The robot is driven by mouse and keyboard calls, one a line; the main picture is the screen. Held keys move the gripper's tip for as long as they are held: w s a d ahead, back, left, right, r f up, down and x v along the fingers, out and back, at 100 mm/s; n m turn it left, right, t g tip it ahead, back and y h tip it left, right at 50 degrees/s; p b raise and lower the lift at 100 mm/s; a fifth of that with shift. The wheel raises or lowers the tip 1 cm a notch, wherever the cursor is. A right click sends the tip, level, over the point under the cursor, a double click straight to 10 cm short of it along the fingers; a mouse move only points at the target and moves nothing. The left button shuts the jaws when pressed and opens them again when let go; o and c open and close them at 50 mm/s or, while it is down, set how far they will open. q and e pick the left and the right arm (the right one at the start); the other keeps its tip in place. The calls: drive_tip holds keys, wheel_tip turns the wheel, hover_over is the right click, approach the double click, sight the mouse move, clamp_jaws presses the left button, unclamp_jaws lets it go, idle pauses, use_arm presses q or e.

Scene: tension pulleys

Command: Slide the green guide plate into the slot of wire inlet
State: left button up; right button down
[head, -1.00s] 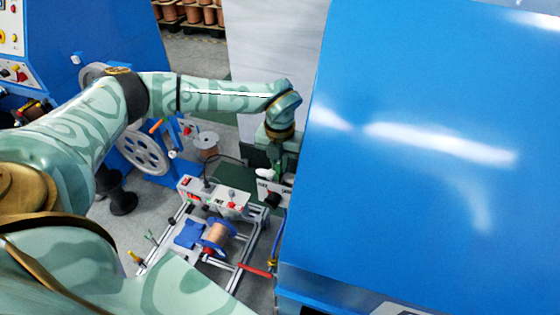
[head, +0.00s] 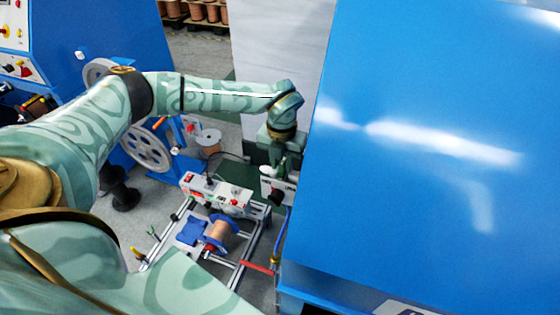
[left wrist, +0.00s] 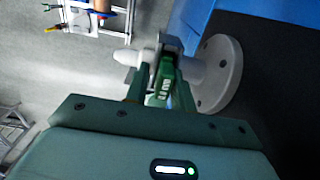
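My left gripper (left wrist: 161,72) points away from the camera in the left wrist view, with its two green fingers leaning inward. The green guide plate (left wrist: 162,84), with pale lettering, sits between them and appears gripped. A grey round part (left wrist: 217,75) with a flange, which looks like the wire inlet, lies just beyond the fingertips. The plate's far end overlaps its shaft, so I cannot tell whether it is in a slot. In the head view my left gripper (head: 275,162) hangs beside the blue machine, its tips partly hidden. My right gripper is not in view.
The big blue cover (head: 430,150) stands close on the right. Below the gripper is a metal frame with a copper spool (head: 219,232) and a white switch box (head: 215,192).

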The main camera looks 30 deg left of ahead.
use_arm(q)
drive_tip(key=shift+s+d+f, duration=0.3)
drive_tip(key=shift+d+f, duration=0.05)
wheel_tip(320, 180, up, 17)
drive_tip(key=p, duration=0.1)
drive_tip(key=shift+w+a, duration=0.2)
drive_tip(key=shift+a, duration=0.2)
drive_tip(key=shift+f, duration=0.1)
